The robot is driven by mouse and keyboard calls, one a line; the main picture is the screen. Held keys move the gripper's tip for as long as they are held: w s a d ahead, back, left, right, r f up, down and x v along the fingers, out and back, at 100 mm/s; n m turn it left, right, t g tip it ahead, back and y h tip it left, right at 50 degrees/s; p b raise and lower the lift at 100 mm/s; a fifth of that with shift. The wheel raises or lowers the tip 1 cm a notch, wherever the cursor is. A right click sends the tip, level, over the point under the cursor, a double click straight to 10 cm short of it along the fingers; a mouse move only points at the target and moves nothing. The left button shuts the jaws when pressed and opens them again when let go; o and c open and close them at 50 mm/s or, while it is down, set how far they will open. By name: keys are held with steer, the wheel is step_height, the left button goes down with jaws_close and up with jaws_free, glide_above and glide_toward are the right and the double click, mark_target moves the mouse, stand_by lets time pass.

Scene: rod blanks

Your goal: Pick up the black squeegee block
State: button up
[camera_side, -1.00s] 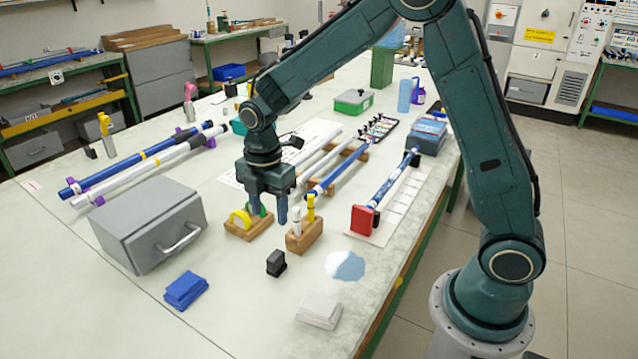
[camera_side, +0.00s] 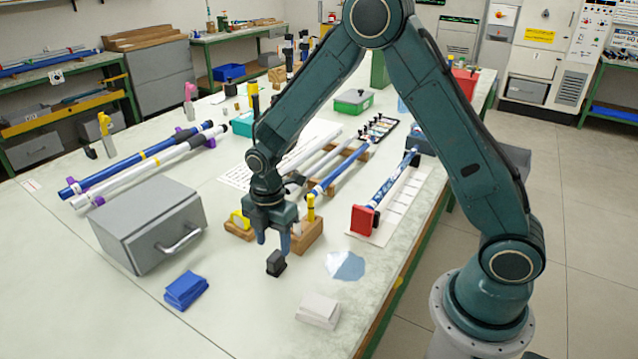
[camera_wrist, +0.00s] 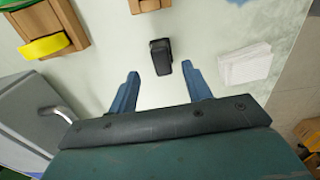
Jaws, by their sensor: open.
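The black squeegee block (camera_side: 276,263) is a small dark block standing on the pale bench top, in front of the wooden holder. In the wrist view the block (camera_wrist: 161,57) sits upper middle, just beyond the fingertips and roughly between their lines. My gripper (camera_side: 273,246) is above and slightly behind the block in the side view, pointing down. In the wrist view my gripper (camera_wrist: 161,80) has its two blue fingers spread wide with nothing between them. The fingers look apart from the block.
A grey box (camera_side: 130,245) is at left. Blue cloths (camera_side: 186,289), white cloths (camera_side: 318,310) and a blue-white patch (camera_side: 345,265) lie nearby. A red-ended rod (camera_side: 364,220) lies at right.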

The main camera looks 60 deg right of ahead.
mark_target(275, 255)
steer(key=shift+f, duration=0.1)
steer(key=shift+s+f, duration=0.15)
steer(key=shift+f, duration=2.3)
steer(key=c, duration=1.1)
steer(key=shift+r, duration=0.15)
jaws_close()
step_height(275, 255, up, 20)
